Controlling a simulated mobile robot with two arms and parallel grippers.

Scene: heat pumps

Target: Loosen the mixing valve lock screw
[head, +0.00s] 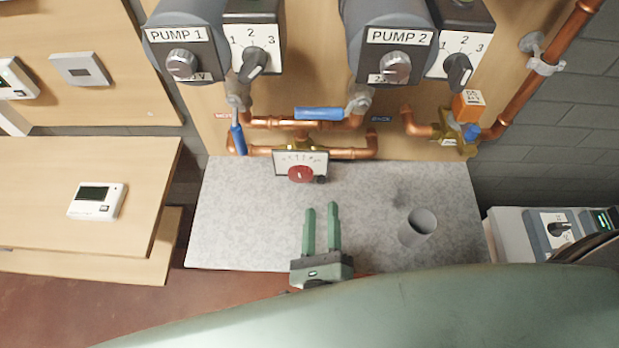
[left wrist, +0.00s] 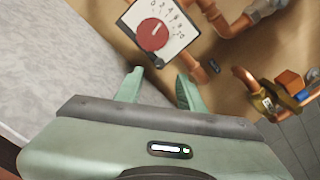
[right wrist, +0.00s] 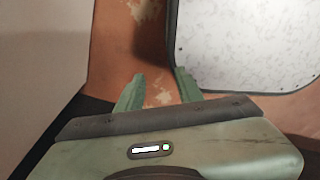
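The mixing valve has a white scale plate (head: 287,158) and a red knob (head: 300,173). The red knob also shows in the left wrist view (left wrist: 152,34). A small dark lock screw (head: 321,180) sits at the plate's lower right corner; it shows small in the left wrist view (left wrist: 160,64). My left gripper (head: 321,207) is open and empty over the grey speckled surface, its fingers pointing toward the valve and apart from it; it also shows in the left wrist view (left wrist: 158,75). My right gripper (right wrist: 157,78) is open and empty over the brown floor, outside the head view.
Copper pipes (head: 350,153) run beside the valve, with a blue lever (head: 239,140) to its left and a horizontal blue handle (head: 319,113) above. Pumps 1 and 2 are mounted above.

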